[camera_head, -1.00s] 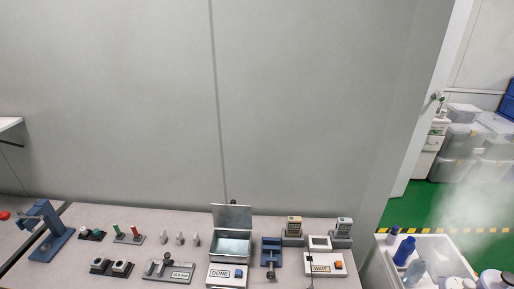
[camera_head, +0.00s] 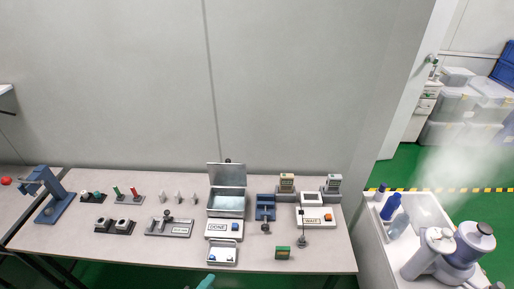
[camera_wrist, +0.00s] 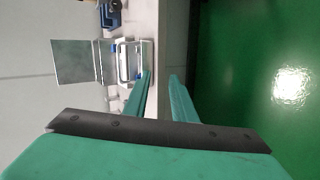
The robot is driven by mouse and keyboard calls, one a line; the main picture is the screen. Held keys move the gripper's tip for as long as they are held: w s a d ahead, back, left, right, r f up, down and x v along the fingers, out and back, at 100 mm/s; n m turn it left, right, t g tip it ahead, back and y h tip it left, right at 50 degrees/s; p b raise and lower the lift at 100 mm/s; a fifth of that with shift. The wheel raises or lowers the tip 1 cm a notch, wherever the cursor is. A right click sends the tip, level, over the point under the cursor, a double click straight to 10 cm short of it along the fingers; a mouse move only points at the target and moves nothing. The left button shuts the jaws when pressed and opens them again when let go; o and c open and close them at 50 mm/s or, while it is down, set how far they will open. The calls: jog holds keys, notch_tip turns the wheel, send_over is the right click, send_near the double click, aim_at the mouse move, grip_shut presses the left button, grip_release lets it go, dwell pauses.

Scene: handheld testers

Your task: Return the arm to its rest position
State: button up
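My gripper (camera_wrist: 160,76) shows in the wrist view as two teal fingers with a clear gap between their tips. Nothing is held between them. Beyond the fingers are the white-framed tray and the open-lidded metal box (camera_wrist: 72,62), with the green floor to the right. In the head view only a small teal tip (camera_head: 206,282) shows at the bottom edge, in front of the workbench (camera_head: 320,262). Most of the arm is out of view.
A white bin (camera_head: 378,222) with bottles stands right. Green floor lies in front.

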jog(key=s+d+f+m+y, duration=0.45)
jog(key=s+d, duration=0.35)
jog(key=s, duration=0.3)
jog(key=s+d+r+m+t+h, duration=0.1)
jog(key=s+d+r+m+t, duration=0.3)
jog(key=s+d+r+m, duration=0.3)
jog(key=s+r+m, duration=0.3)
jog(key=s+r, duration=0.1)
jog(key=shift+s+t, duration=0.4)
jog(key=shift+d+r+m+h, duration=0.1)
jog(key=shift+m+h, duration=0.15)
